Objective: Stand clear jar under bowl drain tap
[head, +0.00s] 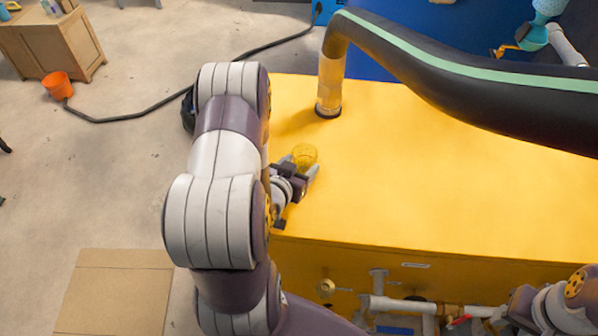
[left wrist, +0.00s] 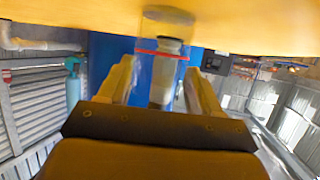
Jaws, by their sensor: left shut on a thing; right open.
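The clear jar (head: 305,155) looks yellow in the head view because the yellow tank top shows through it. My left gripper (head: 304,170) is shut on it at the left part of the top. I cannot tell whether the jar touches the surface. In the left wrist view the clear jar (left wrist: 165,38), with a red line round it, sits between the fingers of my left gripper (left wrist: 163,85). Pipework (head: 400,304) with valves runs along the tank's front side; I cannot tell which part is the bowl's drain tap. My right gripper (head: 482,314) is open beside it, partly cut off.
The yellow tank top (head: 440,170) is broad and mostly clear. A thick black hose (head: 450,75) with a green stripe crosses above it, joining a clear upright pipe (head: 330,85). An orange bucket (head: 58,86) and flat cardboard (head: 115,290) lie on the floor left.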

